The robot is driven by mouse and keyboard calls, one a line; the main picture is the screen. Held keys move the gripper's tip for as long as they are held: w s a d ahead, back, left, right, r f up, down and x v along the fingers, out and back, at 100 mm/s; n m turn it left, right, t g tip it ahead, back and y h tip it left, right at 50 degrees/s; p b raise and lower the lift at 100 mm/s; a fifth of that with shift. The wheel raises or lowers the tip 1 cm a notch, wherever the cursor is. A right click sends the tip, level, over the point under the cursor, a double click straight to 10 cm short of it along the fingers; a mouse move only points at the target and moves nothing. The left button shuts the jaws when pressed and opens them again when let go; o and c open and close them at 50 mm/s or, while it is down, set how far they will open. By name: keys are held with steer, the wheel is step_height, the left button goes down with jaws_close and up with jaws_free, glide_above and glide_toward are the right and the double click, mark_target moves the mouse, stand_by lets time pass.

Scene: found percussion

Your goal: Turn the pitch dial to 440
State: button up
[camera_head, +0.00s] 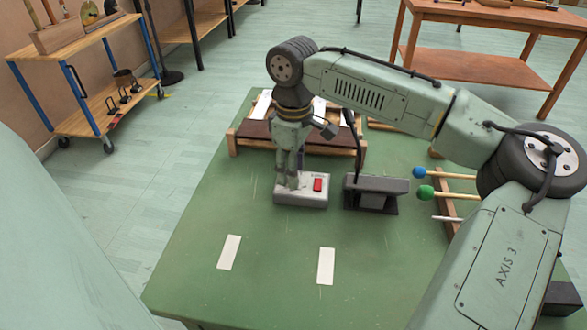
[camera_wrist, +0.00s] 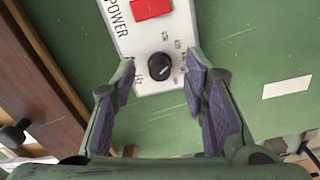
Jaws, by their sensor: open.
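The pitch dial is a small round black knob with a pale pointer line (camera_wrist: 160,66), on a light grey box (camera_wrist: 135,30) with small markings around the knob, too small to read. The box also carries a red switch (camera_wrist: 151,9) beside the word POWER. In the head view the grey box (camera_head: 300,198) lies on the green table, its red switch (camera_head: 318,184) visible and the dial hidden behind my gripper. My gripper (camera_wrist: 163,82) is open over the dial end of the box, a finger on each side of the knob in the wrist view. I cannot tell whether the fingers touch it.
A dark metal block (camera_head: 376,193) stands right of the box. Behind is a wooden frame (camera_head: 233,142) with pale bars. Mallets with blue and green heads (camera_head: 426,192) rest at the right. White strips (camera_head: 326,266) lie on the otherwise clear front table.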

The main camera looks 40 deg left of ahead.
steer(key=shift+f, duration=0.45)
steer(key=shift+c, duration=0.2)
jaws_close()
